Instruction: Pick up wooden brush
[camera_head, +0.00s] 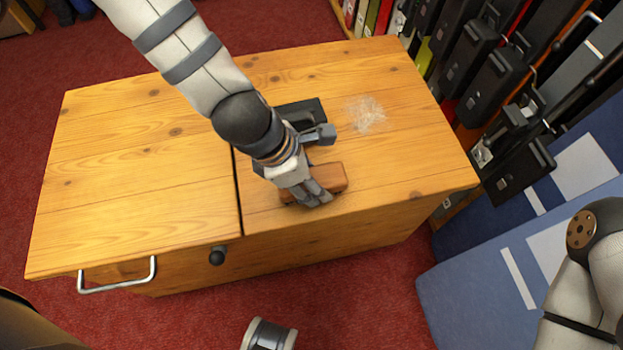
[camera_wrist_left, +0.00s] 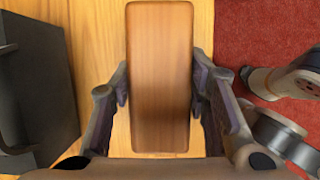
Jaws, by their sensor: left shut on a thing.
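The wooden brush (camera_head: 328,179) is a reddish-brown block near the front edge of the bench top, right of the dark seam. My left gripper (camera_head: 311,198) reaches down over it from above in the head view and hides part of it. In the left wrist view the brush (camera_wrist_left: 160,80) stands lengthwise between the two fingers of my left gripper (camera_wrist_left: 160,98), which is shut on its sides. I cannot tell whether the brush touches the bench. Its bristles are hardly visible.
The wooden bench (camera_head: 140,150) has a metal handle (camera_head: 118,288) and a black knob (camera_head: 217,256) at its front. A dark tray-like object (camera_head: 301,112) lies behind the brush. A pale scraped patch (camera_head: 366,113) lies at its right. Black cases (camera_head: 489,85) and blue panels (camera_head: 520,265) stand to the right.

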